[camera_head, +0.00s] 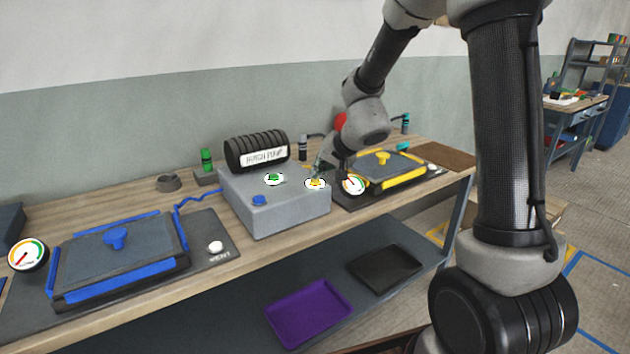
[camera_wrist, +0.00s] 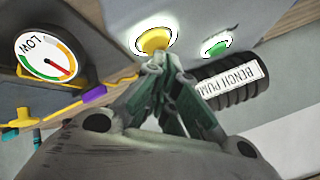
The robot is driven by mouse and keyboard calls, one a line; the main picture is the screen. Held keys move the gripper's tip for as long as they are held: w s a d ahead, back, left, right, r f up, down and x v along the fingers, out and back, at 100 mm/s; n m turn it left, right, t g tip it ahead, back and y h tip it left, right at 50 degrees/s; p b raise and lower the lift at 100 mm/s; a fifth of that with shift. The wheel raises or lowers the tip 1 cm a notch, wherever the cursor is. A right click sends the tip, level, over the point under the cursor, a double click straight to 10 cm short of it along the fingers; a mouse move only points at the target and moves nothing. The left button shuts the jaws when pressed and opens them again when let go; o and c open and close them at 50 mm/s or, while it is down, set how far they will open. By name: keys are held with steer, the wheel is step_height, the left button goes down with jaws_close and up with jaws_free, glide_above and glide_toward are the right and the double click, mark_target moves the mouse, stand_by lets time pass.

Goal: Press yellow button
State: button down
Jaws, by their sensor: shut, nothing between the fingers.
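The yellow button (camera_head: 315,183) sits in a white ring on the right part of the grey pump box (camera_head: 290,212). In the wrist view the yellow button (camera_wrist: 154,40) is just beyond my fingertips. My gripper (camera_head: 318,168) is shut and empty, with its fingertips (camera_wrist: 165,58) close to the yellow button. I cannot tell whether they touch it. A green button (camera_head: 274,178) sits left of the yellow one on the same box, and also shows in the wrist view (camera_wrist: 215,47). A blue button (camera_head: 259,200) is at the box's front left.
A black cylinder labelled as the bench pump (camera_head: 257,151) lies behind the box. A blue-clamped mould (camera_head: 118,252) is at left, a yellow-clamped mould (camera_head: 384,167) at right. Dial gauges (camera_head: 354,184) stand near each. Purple (camera_head: 308,312) and black trays lie on the lower shelf.

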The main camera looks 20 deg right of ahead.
steer(key=shift+r, duration=0.1)
steer(key=shift+r, duration=2.95)
steer(key=shift+s+a, duration=0.1)
steer(key=shift+a, duration=0.05)
steer(key=s+d+f+n+g, duration=0.2)
steer(key=s+g, duration=0.3)
steer(key=s, duration=0.8)
steer(key=s+d+r+h, duration=0.1)
steer(key=s+d+r, duration=0.1)
steer(key=s+d, duration=0.2)
steer(key=s+d+r+n+h, duration=0.1)
steer(key=s+d+r, duration=0.2)
steer(key=s, duration=0.7)
steer(key=s+d+r+n+h, duration=0.1)
steer(key=s+d+r, duration=0.2)
steer(key=s+d, duration=0.2)
steer(key=shift+s+t+h, duration=0.4)
steer(key=shift+s, duration=0.7)
